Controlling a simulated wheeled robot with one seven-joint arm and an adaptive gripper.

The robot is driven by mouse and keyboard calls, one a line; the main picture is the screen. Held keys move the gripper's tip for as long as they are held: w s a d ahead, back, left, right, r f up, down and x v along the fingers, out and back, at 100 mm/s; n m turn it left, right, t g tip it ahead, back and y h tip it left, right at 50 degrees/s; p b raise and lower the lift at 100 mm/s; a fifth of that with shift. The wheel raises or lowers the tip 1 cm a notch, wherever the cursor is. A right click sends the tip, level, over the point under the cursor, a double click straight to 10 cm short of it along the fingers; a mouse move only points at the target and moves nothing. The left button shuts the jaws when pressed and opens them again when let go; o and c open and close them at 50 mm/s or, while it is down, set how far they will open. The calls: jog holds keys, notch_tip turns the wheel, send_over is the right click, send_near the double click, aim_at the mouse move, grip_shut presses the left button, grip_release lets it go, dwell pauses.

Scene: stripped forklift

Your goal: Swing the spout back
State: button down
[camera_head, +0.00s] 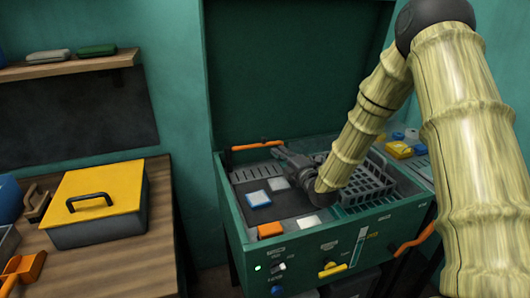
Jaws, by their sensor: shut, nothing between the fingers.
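A green machine (228,207) with its lid raised stands at the centre. No part can be named the spout with certainty. A thin orange bar (258,146) lies along the back left of its open basin, level, with its left end near the left wall. My gripper (281,153) is over the basin, just below and beside the right end of this bar. Its fingers are shut and empty. I cannot tell whether they touch the bar. A second orange handle (416,238) sticks out at the front right. My wrist and arm cover part of the basin.
A grey rack (370,180) and small blue, white and orange blocks (270,230) are in the machine. A yellow-lidded box (98,190) and an orange scoop (22,268) are on the wooden bench at left. A shelf (70,66) hangs above the bench.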

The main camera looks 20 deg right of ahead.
aim_at(255, 146)
notch_tip(255, 146, down, 3)
jog(key=shift+r+b, duration=0.2)
jog(key=shift+b, duration=0.65)
jog(key=p+x, duration=0.2)
jog(key=x, duration=0.8)
jog(key=shift+w, duration=0.1)
jog(key=shift+w+d+r+b, duration=0.1)
jog(key=shift+w+r+b, duration=0.25)
jog(key=shift+w+b, duration=0.4)
